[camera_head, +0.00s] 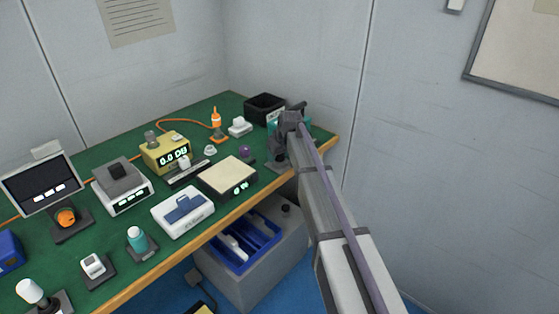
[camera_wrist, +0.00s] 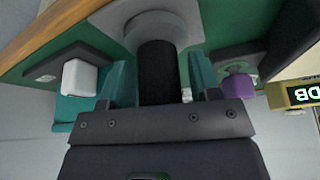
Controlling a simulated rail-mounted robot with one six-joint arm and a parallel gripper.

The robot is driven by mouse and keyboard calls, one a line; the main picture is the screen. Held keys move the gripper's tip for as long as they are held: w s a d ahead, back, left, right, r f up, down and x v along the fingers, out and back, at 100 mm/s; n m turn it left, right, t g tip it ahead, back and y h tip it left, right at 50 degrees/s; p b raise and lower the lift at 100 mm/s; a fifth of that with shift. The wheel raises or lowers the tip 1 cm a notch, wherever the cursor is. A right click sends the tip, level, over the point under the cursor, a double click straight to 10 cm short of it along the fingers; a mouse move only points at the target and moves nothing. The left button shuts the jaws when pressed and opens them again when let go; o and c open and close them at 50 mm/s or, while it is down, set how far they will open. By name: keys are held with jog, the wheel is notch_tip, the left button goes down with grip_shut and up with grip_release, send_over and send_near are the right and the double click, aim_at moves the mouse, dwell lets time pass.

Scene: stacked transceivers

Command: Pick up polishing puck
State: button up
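In the wrist view, a black upright cylinder with a round grey disc at its far end, likely the polishing puck (camera_wrist: 158,72), stands on a grey plate. My gripper (camera_wrist: 161,78) has one teal finger on each side of the black cylinder. Gaps show between the fingers and the cylinder, so it looks open around it. In the head view my gripper (camera_head: 287,128) is low over the far right corner of the green table. The arm and gripper hide the puck there.
In the wrist view, a white block (camera_wrist: 78,77) lies left of the fingers and a purple piece (camera_wrist: 238,85) right. In the head view, a black bin (camera_head: 265,104) stands behind the gripper and a cream-topped box (camera_head: 227,176) in front. The green table (camera_head: 130,262) is crowded.

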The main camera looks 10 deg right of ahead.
grip_shut()
dwell(0.3)
